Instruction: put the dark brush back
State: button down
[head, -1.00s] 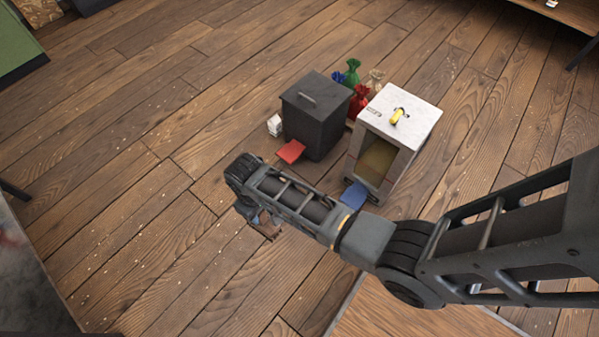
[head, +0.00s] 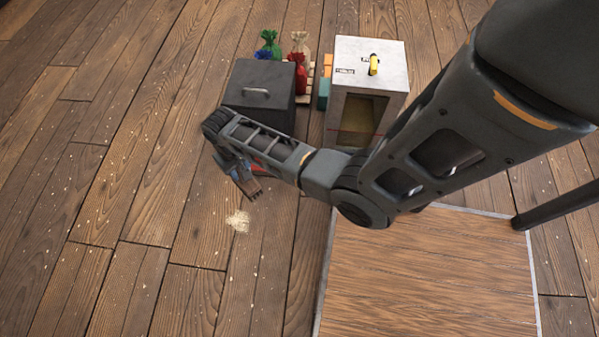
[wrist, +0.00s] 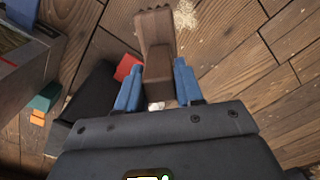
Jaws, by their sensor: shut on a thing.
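My gripper (wrist: 157,86) is shut on a dark brown brush (wrist: 155,28), which sticks out beyond the blue fingertips in the wrist view. In the head view my gripper (head: 241,172) hangs below the end of my arm, with the brush (head: 252,188) above the floor beside a pale scattered pile (head: 238,221). A flat red piece (wrist: 126,67) lies left of the brush in the wrist view. In the head view my arm hides most of it.
A dark bin (head: 260,85) with a lid handle stands behind my gripper. Right of it is a pale open-fronted box (head: 385,50) with a yellow handle. Tied sacks (head: 298,62) stand behind. A wooden panel (head: 425,270) lies front right. The floor at left is clear.

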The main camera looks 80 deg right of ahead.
jog(key=s+d+f+m+b, duration=1)
jog(key=s+d+f+b, duration=0.45)
jog(key=d+f, duration=0.2)
notch_tip(320, 180, down, 10)
jog(key=b, duration=0.5)
jog(key=shift+s+a+f, duration=0.2)
jog(key=shift+a+f, duration=0.05)
jog(key=shift+f, duration=0.1)
jog(key=c, duration=0.7)
grip_release()
